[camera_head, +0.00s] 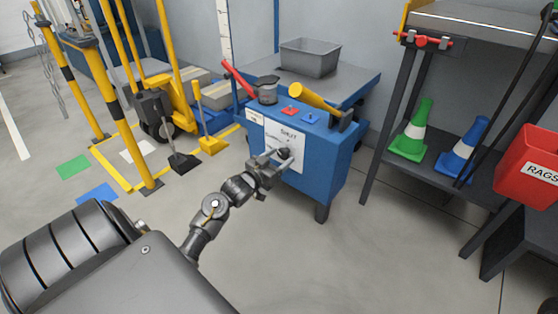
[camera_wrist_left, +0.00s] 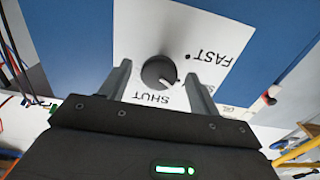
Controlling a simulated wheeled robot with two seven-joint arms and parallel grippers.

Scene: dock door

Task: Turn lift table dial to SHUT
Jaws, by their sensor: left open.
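The dial is a round dark knob (camera_wrist_left: 158,72) on a white plate (camera_wrist_left: 185,25). The plate is on the front of the blue lift table cabinet (camera_head: 330,160). In the left wrist view, SHUT is printed below the knob and FAST to its right, with a dot beside FAST. A pale mark on the knob's lower right rim seems to point between the two words. My left gripper (camera_head: 280,158) is open at the plate, its fingers on either side of the knob. I cannot tell whether they touch it. In the head view the gripper partly covers the dial.
On the cabinet top are a yellow-headed mallet (camera_head: 312,98), a red-handled tool (camera_head: 238,78) and a dark jar (camera_head: 267,88). A grey bin (camera_head: 310,58) stands behind. A dark shelf with cones and a red RAGS bin (camera_head: 530,165) is at right. Yellow posts stand left.

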